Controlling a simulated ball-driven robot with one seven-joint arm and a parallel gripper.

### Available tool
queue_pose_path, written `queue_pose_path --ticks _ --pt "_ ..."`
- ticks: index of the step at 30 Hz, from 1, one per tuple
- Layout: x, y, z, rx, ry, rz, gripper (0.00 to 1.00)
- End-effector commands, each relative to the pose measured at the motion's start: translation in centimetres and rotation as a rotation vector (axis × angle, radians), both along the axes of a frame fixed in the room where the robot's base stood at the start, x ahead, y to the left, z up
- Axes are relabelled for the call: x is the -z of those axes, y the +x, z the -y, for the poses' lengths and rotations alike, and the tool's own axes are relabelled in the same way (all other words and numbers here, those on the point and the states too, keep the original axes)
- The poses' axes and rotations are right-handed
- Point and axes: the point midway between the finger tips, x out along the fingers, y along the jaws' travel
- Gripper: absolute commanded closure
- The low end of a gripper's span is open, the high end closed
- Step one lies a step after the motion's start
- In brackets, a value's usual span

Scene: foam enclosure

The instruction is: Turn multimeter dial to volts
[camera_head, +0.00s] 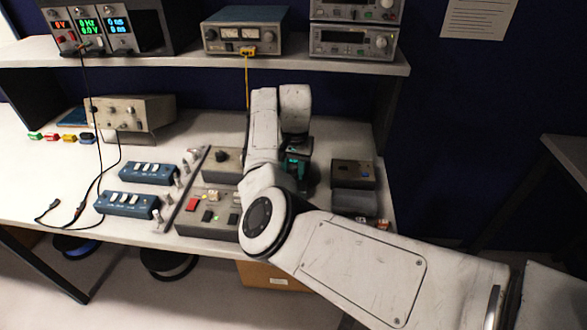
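A dark and teal device (297,166), which may be the multimeter, shows in part on the bench beside my arm. Its dial and face cannot be made out. My gripper (296,140) hangs down from the end of my arm over this device. Its fingers are too small and dark to tell whether they are open or shut, or whether they touch the device. My white arm reaches in from the lower right and covers much of this area.
Grey control boxes (206,220) stand left of my arm, blue switch boxes (127,204) farther left. Small dark boxes (353,173) stand on the right. A shelf (180,62) with instruments overhangs the back. A cable (247,85) hangs behind my arm. The bench's front left is mostly clear.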

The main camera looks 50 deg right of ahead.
Motion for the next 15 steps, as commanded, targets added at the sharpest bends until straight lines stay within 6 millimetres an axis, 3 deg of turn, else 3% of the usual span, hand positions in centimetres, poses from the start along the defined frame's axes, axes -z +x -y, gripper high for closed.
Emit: queue_pose_path --ticks 6,15 --pt "0.00 -0.01 0.01 0.000 0.000 0.000 0.44" --pt "-0.44 0.01 0.05 0.000 -0.001 0.001 0.44"
